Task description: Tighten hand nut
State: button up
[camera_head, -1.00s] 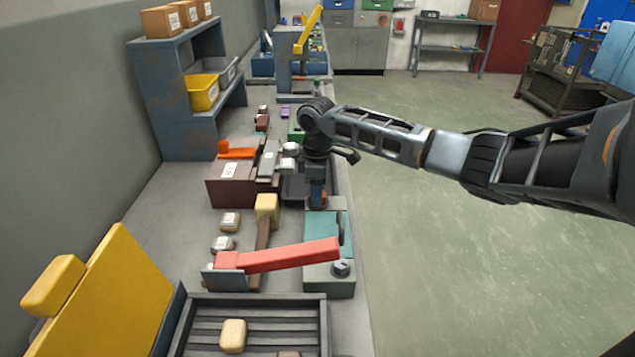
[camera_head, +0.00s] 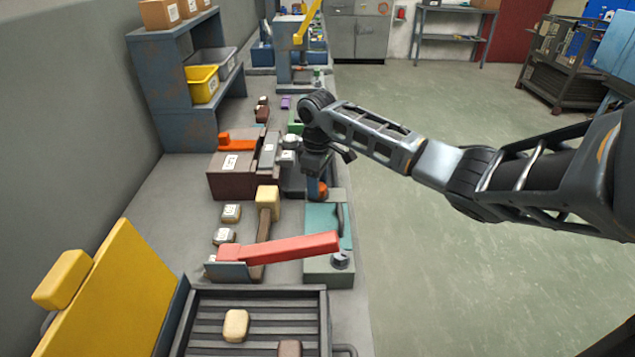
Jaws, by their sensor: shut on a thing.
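My gripper (camera_head: 316,186) points down at the far end of a teal fixture (camera_head: 318,228) on the bench's right edge. Its jaws are shut on a small orange round part (camera_head: 322,188), which looks like the hand nut; the jaws and wrist hide much of it. I cannot see its thread or how it sits on the fixture. A grey bolt or nut (camera_head: 341,260) stands at the near end of the fixture, apart from my gripper.
A red lever (camera_head: 285,248) lies across toward the fixture's near end. A yellow-headed mallet (camera_head: 267,200) and brown box (camera_head: 232,178) are left of my gripper. A slatted tray (camera_head: 205,291) and yellow panel (camera_head: 120,290) are nearer. The floor (camera_head: 480,270) at right is clear.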

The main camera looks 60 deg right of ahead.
jog(key=o, duration=1.1)
jog(key=shift+c, duration=0.2)
notch_tip(320, 180, up, 7)
jog(key=shift+f+b, duration=0.2)
jog(key=shift+b, duration=0.35)
jog(key=shift+r, duration=0.6)
